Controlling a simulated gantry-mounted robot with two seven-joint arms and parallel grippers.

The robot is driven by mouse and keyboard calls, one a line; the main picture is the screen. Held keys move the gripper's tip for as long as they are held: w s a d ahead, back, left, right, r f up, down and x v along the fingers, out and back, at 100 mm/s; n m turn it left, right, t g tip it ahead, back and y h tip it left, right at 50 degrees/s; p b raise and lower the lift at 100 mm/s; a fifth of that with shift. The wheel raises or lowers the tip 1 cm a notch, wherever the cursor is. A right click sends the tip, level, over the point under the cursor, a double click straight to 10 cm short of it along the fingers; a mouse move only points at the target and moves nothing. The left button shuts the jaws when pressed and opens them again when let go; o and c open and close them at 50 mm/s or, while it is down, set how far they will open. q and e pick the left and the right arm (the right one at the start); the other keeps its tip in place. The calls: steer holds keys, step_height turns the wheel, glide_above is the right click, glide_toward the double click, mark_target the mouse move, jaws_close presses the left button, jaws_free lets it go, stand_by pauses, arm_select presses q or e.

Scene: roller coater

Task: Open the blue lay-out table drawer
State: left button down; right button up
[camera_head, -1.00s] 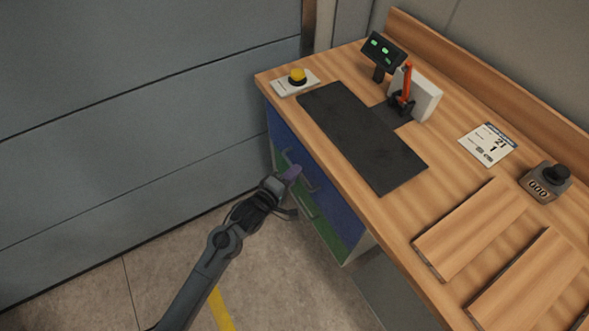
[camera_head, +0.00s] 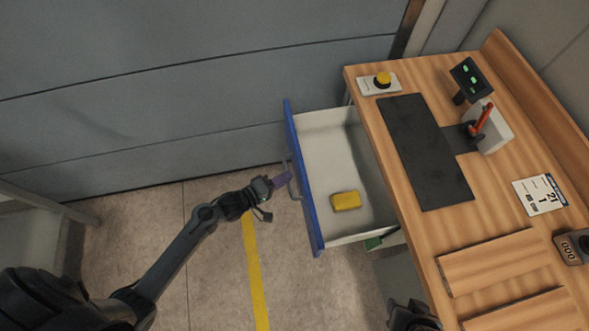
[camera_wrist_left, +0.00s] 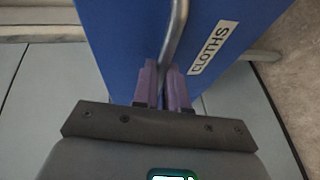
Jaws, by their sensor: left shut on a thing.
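The blue drawer (camera_head: 303,178) of the wooden lay-out table (camera_head: 395,190) stands pulled out to the left, its white inside showing. A yellow block (camera_head: 345,201) lies in it. My left gripper (camera_head: 282,181) is at the drawer's front, shut on the metal bar handle. In the left wrist view the purple fingers of my left gripper (camera_wrist_left: 163,85) are on either side of the handle (camera_wrist_left: 174,35), in front of the blue face with a label reading CLOTHS (camera_wrist_left: 213,48). A dark part at the lower edge of the head view may be my right arm; its gripper cannot be made out.
A green drawer (camera_head: 382,240) shows below the blue one. On the table are a yellow button (camera_head: 383,78), a black mat (camera_head: 425,150), a small display (camera_head: 470,75) and wooden boards (camera_head: 490,262). The floor left of the drawer is clear, with a yellow line (camera_head: 256,270).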

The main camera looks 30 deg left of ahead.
arm_select(q)
steer(key=shift+s+a, duration=0.65)
steer(key=shift+a, duration=0.05)
arm_select(e)
steer(key=shift+w+a+r, duration=0.2)
steer(key=shift+a+r, duration=0.1)
steer(key=shift+r, duration=0.1)
arm_select(q)
steer(key=c, duration=1.2)
jaws_free()
arm_select(e)
steer(key=shift+a, duration=0.1)
arm_select(q)
steer(key=shift+p+v, duration=1.05)
steer(key=shift+v, duration=4.3)
arm_select(e)
steer(key=shift+r, duration=0.85)
arm_select(q)
steer(key=shift+s, duration=0.1)
